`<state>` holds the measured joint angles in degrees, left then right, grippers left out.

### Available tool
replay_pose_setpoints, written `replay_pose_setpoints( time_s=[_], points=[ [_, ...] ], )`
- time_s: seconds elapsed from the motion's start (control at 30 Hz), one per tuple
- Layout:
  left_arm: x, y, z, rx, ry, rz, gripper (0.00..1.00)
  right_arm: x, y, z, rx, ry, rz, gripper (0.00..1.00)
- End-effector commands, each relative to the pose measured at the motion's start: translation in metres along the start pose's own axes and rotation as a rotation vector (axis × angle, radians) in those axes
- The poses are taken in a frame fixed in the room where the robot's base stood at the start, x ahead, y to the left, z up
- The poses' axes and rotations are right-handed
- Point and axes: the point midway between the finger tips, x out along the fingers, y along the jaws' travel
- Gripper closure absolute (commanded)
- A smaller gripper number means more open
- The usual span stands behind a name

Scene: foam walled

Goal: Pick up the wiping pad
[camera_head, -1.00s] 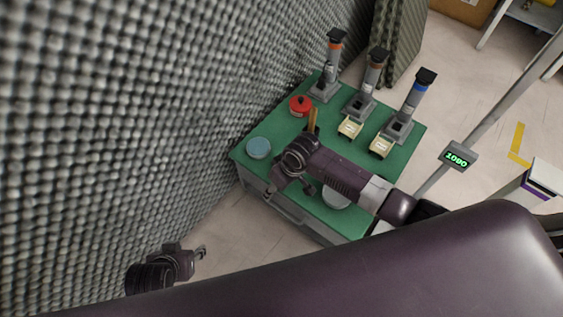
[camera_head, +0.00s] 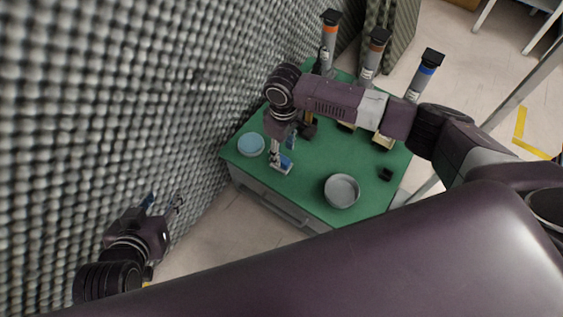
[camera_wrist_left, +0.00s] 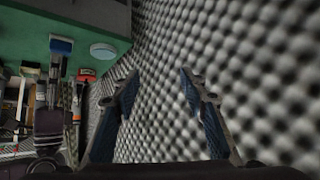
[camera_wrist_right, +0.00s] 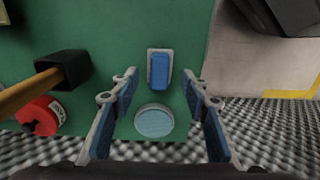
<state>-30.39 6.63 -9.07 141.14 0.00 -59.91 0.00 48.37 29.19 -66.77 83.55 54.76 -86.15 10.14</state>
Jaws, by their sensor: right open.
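The wiping pad (camera_wrist_right: 160,71) appears to be the blue block on a pale rectangular base, lying on the green table top. In the head view the wiping pad (camera_head: 285,163) is near the table's left edge, just below my right gripper (camera_head: 281,151), which points down. In the right wrist view the fingers of my right gripper (camera_wrist_right: 160,78) are open, one either side of the pad, with nothing between them gripped. Whether they touch it I cannot tell. My left gripper (camera_head: 163,203) is open and empty by the foam wall, left of the table; its fingers (camera_wrist_left: 160,74) show apart.
A round light-blue disc (camera_wrist_right: 154,121) lies beside the pad. A grey bowl (camera_head: 342,190) and a small black block (camera_head: 386,174) sit rightward. The foam wall (camera_head: 120,100) borders the table.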

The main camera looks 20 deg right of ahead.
Motion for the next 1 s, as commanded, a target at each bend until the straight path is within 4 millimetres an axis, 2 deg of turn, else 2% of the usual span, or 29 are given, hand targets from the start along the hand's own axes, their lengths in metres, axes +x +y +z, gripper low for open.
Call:
replay_pose_setpoints(
  time_s=[0.17, 0.37, 0.7, 0.83, 1.0],
  points=[
    [0.004, 0.003, -0.019, 0.001, 0.083, 0.006, 0.60, 0.008, 0.000, -0.001, 0.000, 0.000, 0.000, 0.58],
    [0.003, 0.008, -0.062, 0.002, 0.266, 0.017, 0.60, 0.022, 0.000, -0.004, 0.000, 0.000, 0.001, 0.58],
    [-0.017, 0.017, -0.128, 0.000, 0.568, 0.035, 0.60, 0.046, 0.000, -0.005, 0.000, 0.001, 0.000, 0.58],
    [-0.024, 0.018, -0.142, 0.000, 0.635, 0.039, 0.60, 0.051, 0.001, -0.006, 0.000, 0.001, 0.000, 0.58],
    [-0.028, 0.019, -0.147, -0.001, 0.659, 0.041, 0.60, 0.052, 0.000, -0.005, -0.001, 0.001, 0.000, 0.58]
  ],
)
